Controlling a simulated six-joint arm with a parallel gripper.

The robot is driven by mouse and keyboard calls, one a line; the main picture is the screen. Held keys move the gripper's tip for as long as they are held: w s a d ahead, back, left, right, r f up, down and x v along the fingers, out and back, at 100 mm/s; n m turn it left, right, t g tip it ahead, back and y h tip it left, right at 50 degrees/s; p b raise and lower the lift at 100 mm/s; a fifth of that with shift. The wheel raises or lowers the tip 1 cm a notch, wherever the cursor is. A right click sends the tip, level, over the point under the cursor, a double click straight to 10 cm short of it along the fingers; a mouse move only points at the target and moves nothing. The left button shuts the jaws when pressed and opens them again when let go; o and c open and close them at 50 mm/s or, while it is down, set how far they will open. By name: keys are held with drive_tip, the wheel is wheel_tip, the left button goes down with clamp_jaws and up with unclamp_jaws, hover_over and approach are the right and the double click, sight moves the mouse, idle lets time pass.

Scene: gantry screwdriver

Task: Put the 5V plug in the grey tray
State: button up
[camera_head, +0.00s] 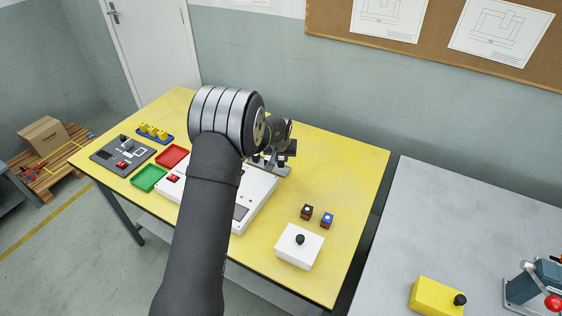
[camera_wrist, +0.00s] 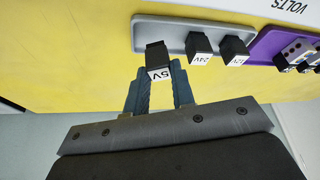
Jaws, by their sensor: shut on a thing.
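The 5V plug (camera_wrist: 158,60) is a black block with a white label reading 5V. My gripper (camera_wrist: 160,82) is shut on it, with one blue-grey finger on each side, in the wrist view. The grey tray (camera_wrist: 172,30) lies just beyond the plug. The plug overlaps its left end in the picture; whether it touches the tray I cannot tell. Two other black plugs, a middle one (camera_wrist: 199,45) and a right one (camera_wrist: 235,48), stand in the tray. In the head view the grey tray (camera_head: 282,171) shows partly behind my arm, and the held plug is hard to make out.
A purple tray (camera_wrist: 262,48) with several connectors adjoins the grey tray on the right. The white panel (camera_head: 258,194) lies under my arm. Red (camera_head: 172,156) and green (camera_head: 148,178) trays are to the left. A white button box (camera_head: 299,250) stands at the front right. The yellow table's back right is clear.

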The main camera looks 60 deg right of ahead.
drive_tip(key=shift+f, duration=1.05)
drive_tip(key=shift+f, duration=0.15)
drive_tip(key=o, duration=0.9)
drive_tip(key=shift+o, duration=0.2)
drive_tip(key=v, duration=1.2)
